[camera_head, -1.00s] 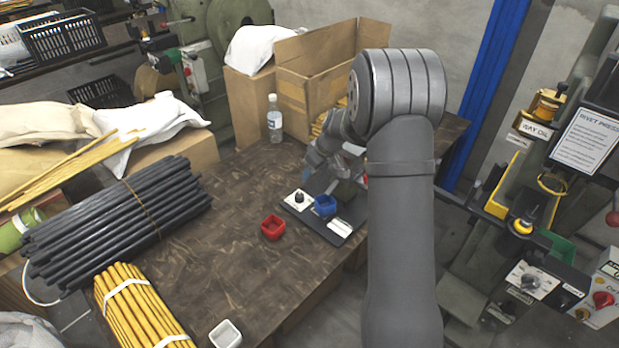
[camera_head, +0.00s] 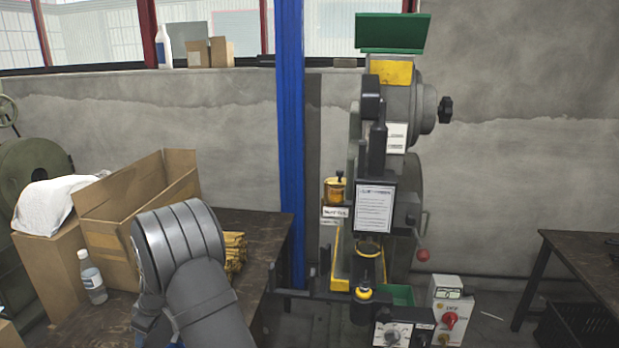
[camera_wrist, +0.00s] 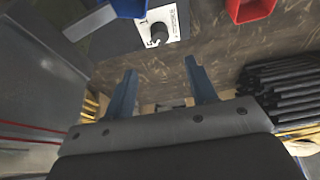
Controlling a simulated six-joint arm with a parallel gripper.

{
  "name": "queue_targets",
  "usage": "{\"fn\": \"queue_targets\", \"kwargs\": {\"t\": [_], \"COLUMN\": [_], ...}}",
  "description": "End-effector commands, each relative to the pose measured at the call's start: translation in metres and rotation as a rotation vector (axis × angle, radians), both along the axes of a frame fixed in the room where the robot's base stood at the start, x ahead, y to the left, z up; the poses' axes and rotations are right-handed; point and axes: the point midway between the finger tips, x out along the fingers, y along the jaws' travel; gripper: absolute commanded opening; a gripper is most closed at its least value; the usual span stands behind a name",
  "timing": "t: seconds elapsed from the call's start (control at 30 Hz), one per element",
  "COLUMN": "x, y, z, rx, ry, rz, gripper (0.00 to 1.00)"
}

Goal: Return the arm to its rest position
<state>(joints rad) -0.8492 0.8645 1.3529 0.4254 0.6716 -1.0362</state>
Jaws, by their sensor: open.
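My gripper (camera_wrist: 160,92) shows in the wrist view with its two blue-grey fingers spread apart and nothing between them. It hangs over the brown workbench (camera_wrist: 215,50). A white control plate with a black knob (camera_wrist: 159,32) lies beyond the fingertips. A blue bin (camera_wrist: 128,7) and a red bin (camera_wrist: 250,9) are cut off by the top edge of that view. In the head view my arm stands at the lower left, and the gripper itself is hidden or out of frame.
A bundle of black rods (camera_wrist: 280,88) lies to the right in the wrist view. In the head view, an open cardboard box (camera_head: 125,235) and a bottle (camera_head: 92,280) stand by my arm. The rivet press (camera_head: 372,205) stands past the blue post (camera_head: 290,140). A table (camera_head: 590,262) is at right.

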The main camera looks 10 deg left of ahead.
Motion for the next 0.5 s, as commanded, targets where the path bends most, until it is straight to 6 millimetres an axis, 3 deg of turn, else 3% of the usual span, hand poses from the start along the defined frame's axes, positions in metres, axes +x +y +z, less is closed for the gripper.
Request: {"fn": "queue_targets", "kwargs": {"t": [0.5], "x": [-0.001], "y": [0.035], "z": [-0.084], "rx": [-0.001], "ry": [0.001], "rz": [0.001], "gripper": [0.52]}}
